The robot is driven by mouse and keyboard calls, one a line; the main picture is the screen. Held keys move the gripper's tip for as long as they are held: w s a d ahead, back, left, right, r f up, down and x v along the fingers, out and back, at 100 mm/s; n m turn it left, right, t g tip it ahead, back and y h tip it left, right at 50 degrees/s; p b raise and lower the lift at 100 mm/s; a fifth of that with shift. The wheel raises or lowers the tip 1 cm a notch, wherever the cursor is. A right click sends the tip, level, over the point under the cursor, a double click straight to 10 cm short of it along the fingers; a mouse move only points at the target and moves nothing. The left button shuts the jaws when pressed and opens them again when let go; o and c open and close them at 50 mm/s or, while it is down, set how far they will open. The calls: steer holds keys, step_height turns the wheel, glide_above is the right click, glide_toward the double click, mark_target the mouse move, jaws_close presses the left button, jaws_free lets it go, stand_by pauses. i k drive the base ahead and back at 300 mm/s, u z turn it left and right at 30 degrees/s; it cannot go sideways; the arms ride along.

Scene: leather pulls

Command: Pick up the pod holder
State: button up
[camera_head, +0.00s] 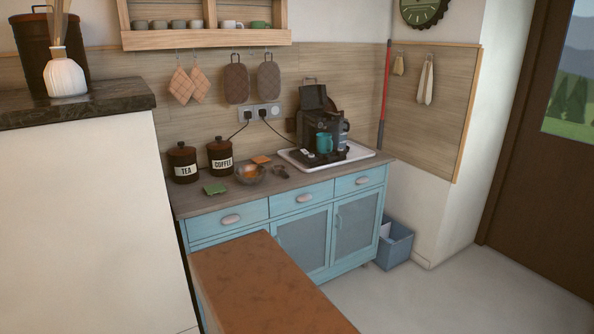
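I cannot pick out the pod holder with certainty. A small dark item (280,171) lies on the cabinet top right of the glass bowl; it is too small to identify. The black coffee machine (308,123) stands on a white tray (364,153) at the cabinet's right end. Its lid looks raised. A teal mug (324,143) stands at its front, and small pale and dark items lie on the dark base around the mug. My gripper is not in view.
A glass bowl (250,175), a green item (215,189), an orange item (261,159) and TEA (183,163) and COFFEE (220,156) canisters share the blue cabinet's top. A brown-topped surface (265,285) juts out in front. Floor (450,295) is free at right, past a blue bin (396,245).

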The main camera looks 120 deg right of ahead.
mark_target(282, 172)
steer(key=u, duration=0.1)
steer(key=k, duration=0.9)
steer(key=z, duration=2.4)
steer(key=i, duration=0.55)
steer(key=z, duration=0.05)
